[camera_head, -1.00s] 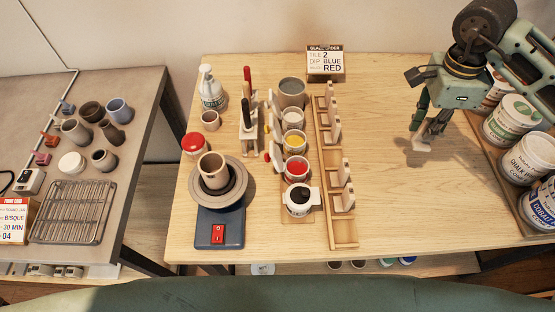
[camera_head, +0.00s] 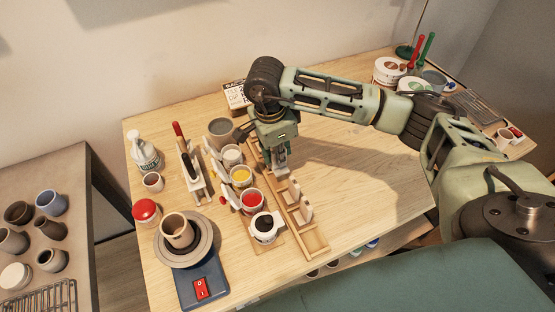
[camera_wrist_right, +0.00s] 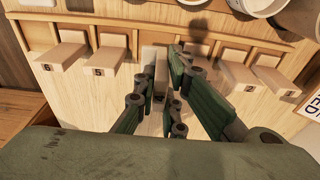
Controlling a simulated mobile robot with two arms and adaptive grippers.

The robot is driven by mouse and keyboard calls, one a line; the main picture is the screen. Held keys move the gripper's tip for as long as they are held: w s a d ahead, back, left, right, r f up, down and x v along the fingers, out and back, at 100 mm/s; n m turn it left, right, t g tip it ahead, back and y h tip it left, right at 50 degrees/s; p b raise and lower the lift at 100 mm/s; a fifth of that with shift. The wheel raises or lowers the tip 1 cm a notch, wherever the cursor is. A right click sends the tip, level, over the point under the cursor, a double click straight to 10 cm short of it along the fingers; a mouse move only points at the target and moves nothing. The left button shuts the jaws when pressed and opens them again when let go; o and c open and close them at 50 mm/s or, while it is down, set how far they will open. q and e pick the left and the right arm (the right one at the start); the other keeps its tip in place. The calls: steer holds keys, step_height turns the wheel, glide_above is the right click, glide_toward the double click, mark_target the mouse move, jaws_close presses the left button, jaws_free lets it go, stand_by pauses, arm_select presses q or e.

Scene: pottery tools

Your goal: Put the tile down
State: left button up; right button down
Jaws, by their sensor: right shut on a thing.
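My right gripper (camera_head: 281,168) is over the far part of the long wooden rack (camera_head: 316,244) in the head view. It is shut on a small pale tile, which shows between the fingers (camera_wrist_right: 160,92) in the right wrist view as a light block (camera_wrist_right: 160,56). The held tile is at the rack's row, between a numbered tile (camera_wrist_right: 108,56) and another tile (camera_wrist_right: 199,62). The fingers partly hide it, and I cannot tell whether it touches the rack. My left gripper is out of view.
Glaze cups, among them a yellow one (camera_head: 241,175) and a red one (camera_head: 252,201), stand close left of the rack. A pottery wheel (camera_head: 205,245) is farther left. A labelled box (camera_head: 236,95) stands behind. The table right of the rack is clear beneath my arm.

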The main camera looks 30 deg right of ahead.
mark_target(279, 169)
steer(key=shift+a+f, duration=0.1)
steer(key=shift+f, duration=0.15)
step_height(279, 169, down, 3)
steer(key=shift+f+p, duration=0.15)
steer(key=shift+p, duration=0.9)
steer(key=shift+f, duration=0.2)
steer(key=shift+f, duration=0.1)
steer(key=shift+f+b, duration=0.15)
steer(key=shift+b, duration=0.2)
steer(key=c, duration=1.8)
jaws_free()
steer(key=shift+r, duration=0.2)
